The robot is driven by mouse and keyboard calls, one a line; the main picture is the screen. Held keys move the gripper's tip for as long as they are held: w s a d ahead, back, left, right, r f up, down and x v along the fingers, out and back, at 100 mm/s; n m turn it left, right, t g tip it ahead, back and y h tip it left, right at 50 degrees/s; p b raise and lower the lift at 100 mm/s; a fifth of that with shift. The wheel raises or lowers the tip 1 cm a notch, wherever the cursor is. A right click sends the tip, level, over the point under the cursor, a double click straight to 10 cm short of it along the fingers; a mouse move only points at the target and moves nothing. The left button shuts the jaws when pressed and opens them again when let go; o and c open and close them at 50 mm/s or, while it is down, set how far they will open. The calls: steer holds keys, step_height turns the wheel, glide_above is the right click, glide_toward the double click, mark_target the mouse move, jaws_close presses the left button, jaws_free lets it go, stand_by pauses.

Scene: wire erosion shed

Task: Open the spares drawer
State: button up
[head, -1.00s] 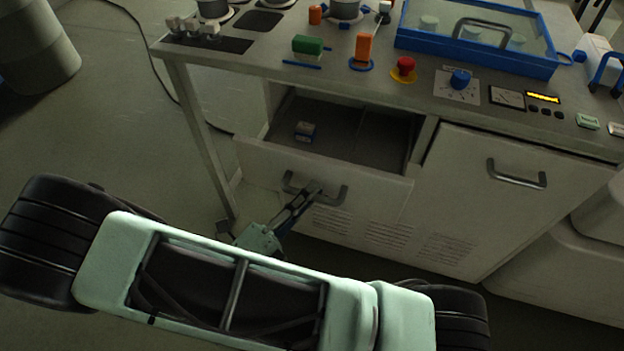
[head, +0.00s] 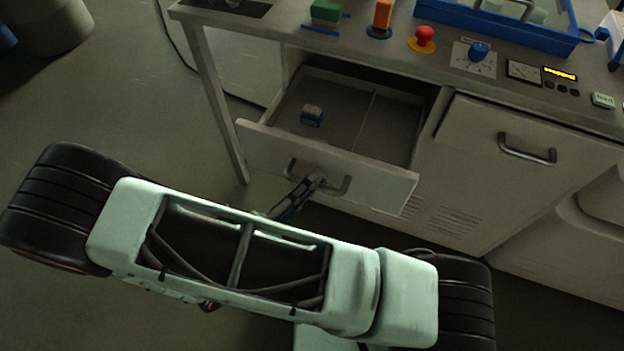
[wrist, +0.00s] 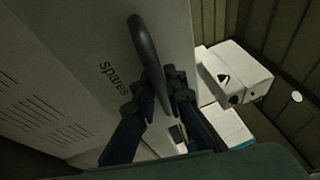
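The spares drawer (head: 375,180) stands pulled out from the bench in the head view, with its inside showing. My gripper (head: 316,180) is at this handle, partly hidden by my arm. In the wrist view the drawer front carries the label "spares" (wrist: 113,76). There the dark handle (wrist: 146,50) passes between the two fingers of my gripper (wrist: 166,90), which look closed around it.
A closed cabinet door (head: 520,190) with its own handle is right of the drawer. The bench top above holds a red button (head: 424,38), a blue knob (head: 478,50) and a blue-framed tray (head: 500,35). A bench leg (head: 215,100) stands left of the drawer.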

steer(key=o, duration=0.4)
steer(key=v, duration=1.2)
